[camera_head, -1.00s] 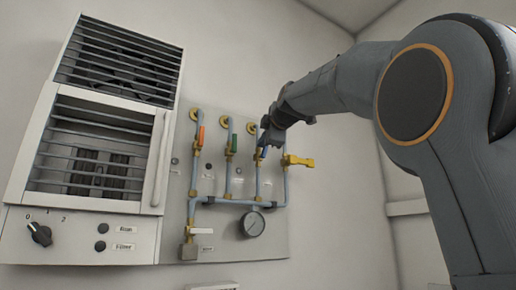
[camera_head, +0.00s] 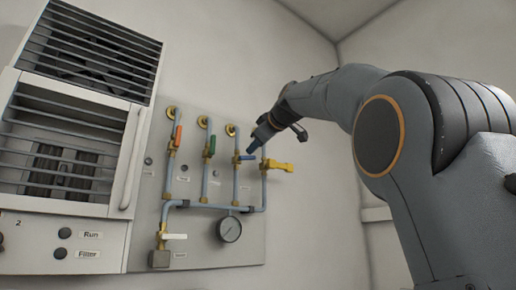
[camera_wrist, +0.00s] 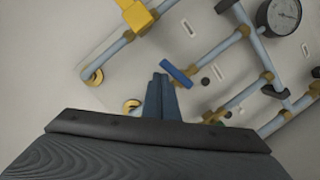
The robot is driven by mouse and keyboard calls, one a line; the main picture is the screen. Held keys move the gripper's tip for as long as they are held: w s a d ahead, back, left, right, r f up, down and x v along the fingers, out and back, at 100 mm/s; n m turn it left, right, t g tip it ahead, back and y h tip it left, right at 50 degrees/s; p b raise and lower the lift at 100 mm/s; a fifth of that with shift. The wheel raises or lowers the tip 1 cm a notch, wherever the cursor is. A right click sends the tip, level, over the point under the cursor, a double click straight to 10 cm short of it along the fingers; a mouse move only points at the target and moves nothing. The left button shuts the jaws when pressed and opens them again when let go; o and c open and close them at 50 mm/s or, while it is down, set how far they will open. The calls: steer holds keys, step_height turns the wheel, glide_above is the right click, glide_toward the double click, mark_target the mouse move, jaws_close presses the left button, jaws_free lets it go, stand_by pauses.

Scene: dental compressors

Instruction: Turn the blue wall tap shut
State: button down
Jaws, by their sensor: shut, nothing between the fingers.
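The blue tap handle (camera_head: 247,157) is on the third pipe of the wall panel and lies crosswise to its pipe. In the wrist view the blue handle (camera_wrist: 177,75) also slants across the pipe run, just right of my fingertips. My gripper (camera_head: 254,148) is shut and empty, just above and right of the handle in the head view. In the wrist view the fingers of my gripper (camera_wrist: 157,78) are together. I cannot tell whether the fingertips touch the handle. Part of the pipe behind the fingers is hidden.
An orange handle (camera_head: 177,136) and a green handle (camera_head: 211,146) stand along their pipes to the left. A yellow valve (camera_head: 278,165) is close on the right. A gauge (camera_head: 229,229) and a white lever (camera_head: 174,237) sit below. A louvred cabinet (camera_head: 60,150) is at left.

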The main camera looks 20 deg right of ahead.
steer(key=shift+w+d+f+b, duration=0.1)
steer(key=shift+d+f+b, duration=0.2)
steer(key=shift+b, duration=0.15)
steer(key=shift+d+f, duration=0.1)
stand_by(0.5)
steer(key=s+d+r, duration=0.3)
steer(key=s+r, duration=0.3)
steer(key=s, duration=0.3)
steer(key=shift+d+r, duration=0.3)
stand_by(0.3)
